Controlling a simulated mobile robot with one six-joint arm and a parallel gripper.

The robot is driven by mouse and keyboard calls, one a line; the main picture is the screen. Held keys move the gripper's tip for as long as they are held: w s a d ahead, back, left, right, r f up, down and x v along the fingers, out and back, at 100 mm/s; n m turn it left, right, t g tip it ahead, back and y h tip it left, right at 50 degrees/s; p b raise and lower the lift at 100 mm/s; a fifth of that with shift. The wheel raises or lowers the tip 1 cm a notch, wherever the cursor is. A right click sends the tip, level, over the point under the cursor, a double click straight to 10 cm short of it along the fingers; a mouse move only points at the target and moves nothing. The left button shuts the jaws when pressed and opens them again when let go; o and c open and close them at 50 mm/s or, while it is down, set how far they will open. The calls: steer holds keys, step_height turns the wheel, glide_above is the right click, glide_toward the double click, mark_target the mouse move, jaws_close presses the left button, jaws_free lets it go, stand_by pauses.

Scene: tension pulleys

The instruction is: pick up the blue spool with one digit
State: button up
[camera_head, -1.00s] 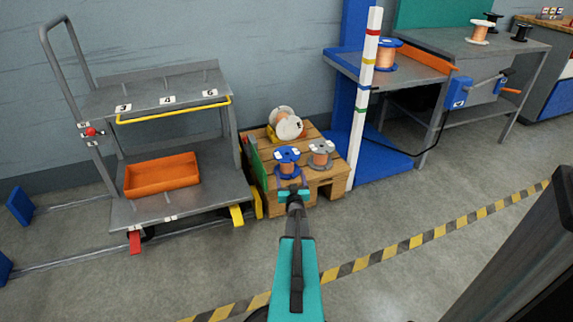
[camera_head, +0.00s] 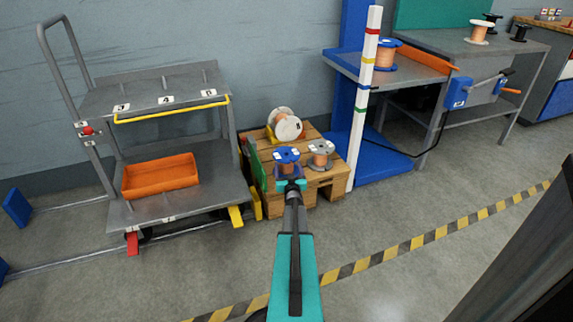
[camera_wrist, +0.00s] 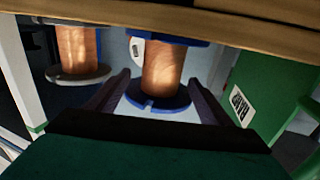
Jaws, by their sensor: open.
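The blue spool (camera_head: 287,157), with blue flanges and a copper winding, stands upright at the front of a wooden pallet (camera_head: 335,178). A white label with marks too small to read is on its top. My gripper (camera_head: 290,186) is right in front of it. In the wrist view the blue spool (camera_wrist: 163,72) appears between my two open fingers (camera_wrist: 160,92), which reach to either side of its lower flange. I cannot tell whether they touch it. A grey-flanged copper spool (camera_head: 320,155) stands just right of it and also shows in the wrist view (camera_wrist: 78,50).
A white-flanged spool (camera_head: 287,125) lies on its side behind on the pallet. A grey trolley (camera_head: 160,100) with an orange bin (camera_head: 160,175) stands left. A striped post (camera_head: 366,95) and workbench (camera_head: 480,50) stand right. The floor in front is free.

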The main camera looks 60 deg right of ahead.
steer(key=shift+d, duration=0.1)
steer(key=shift+b+x, duration=0.8)
steer(key=shift+x, duration=0.2)
steer(key=shift+b+x, duration=0.7)
steer(key=shift+x, duration=0.8)
steer(key=shift+w, duration=0.1)
steer(key=c, duration=1.6)
